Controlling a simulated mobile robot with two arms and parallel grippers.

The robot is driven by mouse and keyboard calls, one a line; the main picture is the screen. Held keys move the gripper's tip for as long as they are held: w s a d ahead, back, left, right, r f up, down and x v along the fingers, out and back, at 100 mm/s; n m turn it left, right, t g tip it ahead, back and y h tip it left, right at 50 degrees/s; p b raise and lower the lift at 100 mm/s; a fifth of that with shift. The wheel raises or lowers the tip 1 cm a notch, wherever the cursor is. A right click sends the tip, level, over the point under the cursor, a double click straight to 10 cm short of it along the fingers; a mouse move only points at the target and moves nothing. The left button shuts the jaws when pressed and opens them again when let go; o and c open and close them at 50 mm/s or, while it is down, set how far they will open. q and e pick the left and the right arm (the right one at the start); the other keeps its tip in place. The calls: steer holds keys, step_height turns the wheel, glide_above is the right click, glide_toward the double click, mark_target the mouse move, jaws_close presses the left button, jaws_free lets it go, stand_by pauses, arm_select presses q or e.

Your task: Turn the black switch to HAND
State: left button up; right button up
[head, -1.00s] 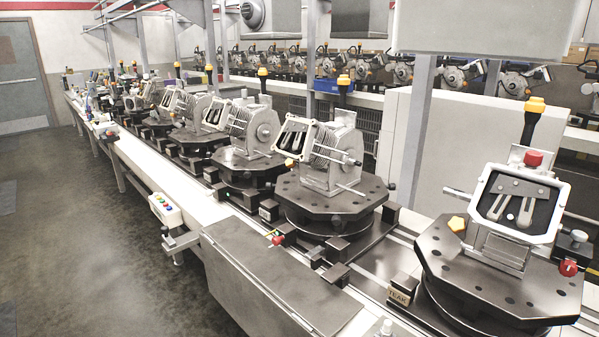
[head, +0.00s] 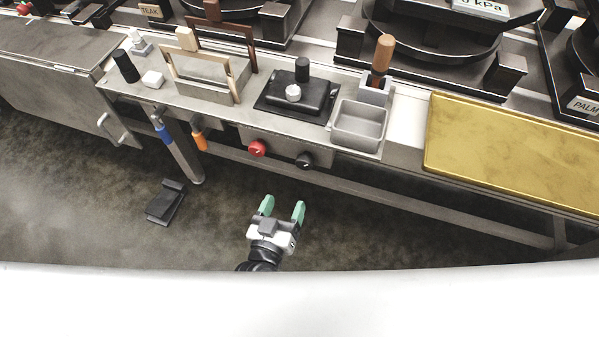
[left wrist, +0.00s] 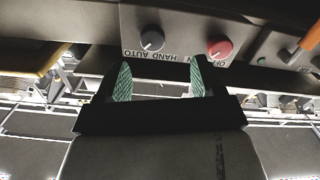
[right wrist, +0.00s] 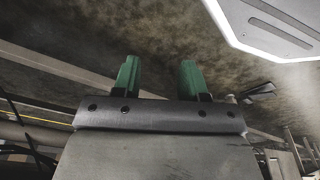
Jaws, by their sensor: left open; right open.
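The black switch (head: 304,160) is a round knob on the bench's front panel, right of a red knob (head: 257,148). In the left wrist view, which is upside down, the black switch (left wrist: 152,41) shows beside the labels HAND and AUTO. Its pale mark seems to point to the AUTO side, but it is small. My left gripper (head: 282,207) is open and empty, in front of and below the panel, apart from the switch. Its open fingers also show in the left wrist view (left wrist: 159,78). My right gripper (right wrist: 160,76) is open and empty over the floor.
Above the panel, the bench carries a grey bin (head: 359,126), a black plate (head: 272,104) and a wooden-handled frame. A yellow tray (head: 520,150) lies right. A black pedal (head: 166,202) is on the floor.

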mark_target(303, 167)
arm_select(q)
steer(key=x, duration=0.3)
steer(key=r+x, duration=0.1)
steer(key=x, duration=0.2)
steer(key=d+b+x, duration=0.1)
steer(key=x, duration=0.2)
steer(key=shift+w+r, duration=0.2)
steer(key=shift+w, duration=0.05)
steer(key=shift+w+d, duration=0.3)
steer(key=shift+w, duration=0.3)
arm_select(e)
steer(key=shift+w+d+r, duration=0.1)
steer(key=shift+w+r, duration=0.2)
steer(key=shift+r, duration=0.3)
steer(key=shift+w+d+r, duration=0.1)
steer(key=shift+w+r, duration=0.15)
steer(key=shift+r, duration=0.4)
steer(key=shift+w+d+r, duration=0.1)
steer(key=shift+w+r, duration=0.2)
steer(key=shift+r, duration=0.3)
arm_select(q)
steer(key=shift+c, duration=0.5)
steer(key=c, duration=0.8)
